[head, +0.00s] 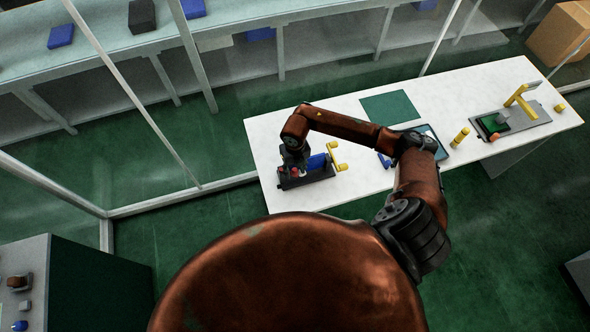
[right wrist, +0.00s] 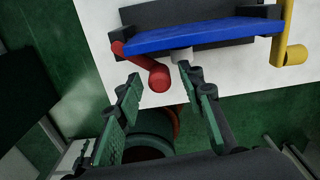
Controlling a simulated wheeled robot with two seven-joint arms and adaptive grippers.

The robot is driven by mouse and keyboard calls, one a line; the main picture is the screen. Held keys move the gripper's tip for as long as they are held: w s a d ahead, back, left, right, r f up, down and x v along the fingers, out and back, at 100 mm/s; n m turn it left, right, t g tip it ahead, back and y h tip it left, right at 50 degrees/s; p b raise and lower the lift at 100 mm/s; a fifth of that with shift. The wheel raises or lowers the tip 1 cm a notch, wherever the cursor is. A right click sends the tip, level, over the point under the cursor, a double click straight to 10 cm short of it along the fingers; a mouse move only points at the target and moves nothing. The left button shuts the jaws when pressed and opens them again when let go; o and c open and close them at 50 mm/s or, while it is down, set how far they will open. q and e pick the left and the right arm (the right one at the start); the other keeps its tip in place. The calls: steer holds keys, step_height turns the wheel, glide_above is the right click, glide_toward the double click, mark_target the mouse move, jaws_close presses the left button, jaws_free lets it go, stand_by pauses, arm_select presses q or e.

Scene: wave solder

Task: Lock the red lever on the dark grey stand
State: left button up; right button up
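The dark grey stand (head: 307,181) sits at the left end of the white table, with a blue plate (head: 318,162) on it. In the right wrist view the blue plate (right wrist: 200,37) spans the top, in front of the dark stand (right wrist: 165,14). The red lever (right wrist: 146,67) sticks out at the stand's left side, its round end toward the camera; it shows small in the head view (head: 294,171). My right gripper (right wrist: 158,82) is open, its fingers apart below the lever's end; I cannot tell whether they touch it. My left gripper is not in view.
A yellow handle (right wrist: 290,50) is at the stand's right side. Farther right on the white table (head: 345,115) are a green mat (head: 389,107), a yellow cylinder (head: 460,138) and a grey fixture (head: 535,119) with a yellow handle. Glass panels and shelving stand behind the table.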

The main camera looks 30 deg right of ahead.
steer(key=shift+c, duration=0.7)
jaws_close()
